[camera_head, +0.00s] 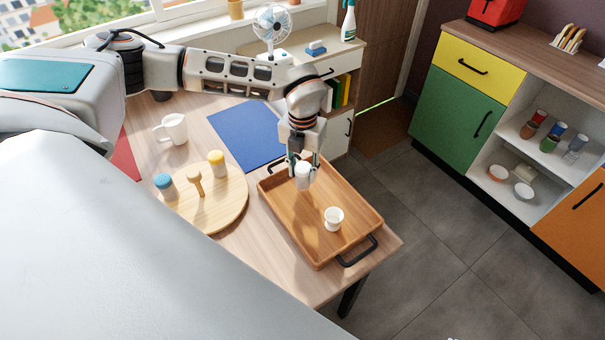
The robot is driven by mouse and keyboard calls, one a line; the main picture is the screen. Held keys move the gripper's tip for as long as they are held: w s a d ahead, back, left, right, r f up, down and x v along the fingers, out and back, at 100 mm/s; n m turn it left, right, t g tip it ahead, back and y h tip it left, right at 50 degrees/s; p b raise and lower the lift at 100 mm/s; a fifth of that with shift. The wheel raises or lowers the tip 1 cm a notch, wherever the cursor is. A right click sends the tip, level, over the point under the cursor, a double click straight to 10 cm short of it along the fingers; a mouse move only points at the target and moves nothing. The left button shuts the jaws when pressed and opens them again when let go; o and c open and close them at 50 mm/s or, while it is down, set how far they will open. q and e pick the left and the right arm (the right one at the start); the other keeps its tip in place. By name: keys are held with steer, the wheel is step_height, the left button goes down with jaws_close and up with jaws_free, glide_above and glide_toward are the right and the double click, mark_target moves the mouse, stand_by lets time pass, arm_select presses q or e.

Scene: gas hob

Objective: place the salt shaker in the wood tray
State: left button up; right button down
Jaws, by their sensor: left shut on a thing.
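The wood tray (291,228), with black handles, lies near the table's right end. My left gripper (303,168) points down over the tray's far part and is shut on a small whitish thing, which I take to be the salt shaker (303,182). The fingers cover part of it, and I cannot tell whether its bottom touches the tray floor. A small white cup (334,218) stands in the near right part of the tray. My right gripper is out of view.
A round wooden board (228,212) left of the tray bears a blue-topped shaker (165,185), a yellow-topped shaker (216,162) and a wooden utensil (196,182). A white mug (173,129) and a blue mat (244,135) lie farther back. The tray's middle is clear.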

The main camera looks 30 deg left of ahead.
mark_target(303, 167)
arm_select(q)
steer(key=shift+f, duration=0.95)
steer(key=shift+f, duration=0.15)
steer(key=o, duration=1.1)
step_height(303, 167, up, 12)
steer(key=shift+r+b, duration=0.2)
steer(key=shift+b, duration=0.15)
